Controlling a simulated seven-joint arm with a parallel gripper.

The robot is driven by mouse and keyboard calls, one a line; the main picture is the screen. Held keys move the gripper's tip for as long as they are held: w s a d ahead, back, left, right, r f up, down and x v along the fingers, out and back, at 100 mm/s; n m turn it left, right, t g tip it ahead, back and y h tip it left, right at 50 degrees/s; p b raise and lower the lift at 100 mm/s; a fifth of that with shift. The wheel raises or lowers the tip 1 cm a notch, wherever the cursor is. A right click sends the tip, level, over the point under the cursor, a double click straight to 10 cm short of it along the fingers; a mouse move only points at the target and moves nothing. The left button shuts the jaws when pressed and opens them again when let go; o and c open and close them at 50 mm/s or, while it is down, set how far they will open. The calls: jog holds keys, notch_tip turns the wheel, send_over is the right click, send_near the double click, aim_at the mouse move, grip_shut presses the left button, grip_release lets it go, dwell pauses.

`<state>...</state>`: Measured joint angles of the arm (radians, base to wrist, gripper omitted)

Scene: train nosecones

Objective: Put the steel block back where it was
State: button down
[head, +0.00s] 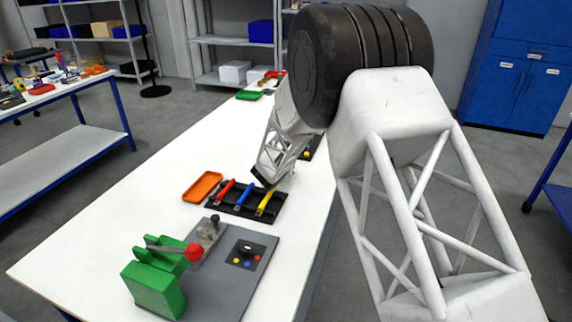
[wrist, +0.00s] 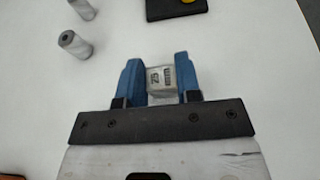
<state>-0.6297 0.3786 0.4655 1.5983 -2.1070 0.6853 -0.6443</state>
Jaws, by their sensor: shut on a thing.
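The steel block (wrist: 161,82) is a small light-grey block with dark markings on its face. It sits between the two blue fingers of my gripper (wrist: 157,62) in the wrist view, and the fingers are shut on it. White table surface lies beyond it; I cannot tell whether the block touches the table. In the head view my arm reaches down over the table behind the black tool tray, and its links hide the fingers and the block.
Two grey cylinders (wrist: 75,43) lie left of the gripper. A black item with a yellow part (wrist: 176,8) is ahead right. The black tray (head: 236,210) holds coloured-handled tools beside an orange tray (head: 202,187). A green press with red knob (head: 158,284) stands nearer. The table's left side is clear.

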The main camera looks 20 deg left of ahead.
jog(key=shift+f, duration=0.1)
dwell(0.3)
jog(key=c, duration=0.8)
grip_release()
jog(key=shift+f, duration=0.1)
jog(key=shift+r, duration=0.2)
jog(key=shift+v, duration=6)
jog(key=shift+d, duration=0.1)
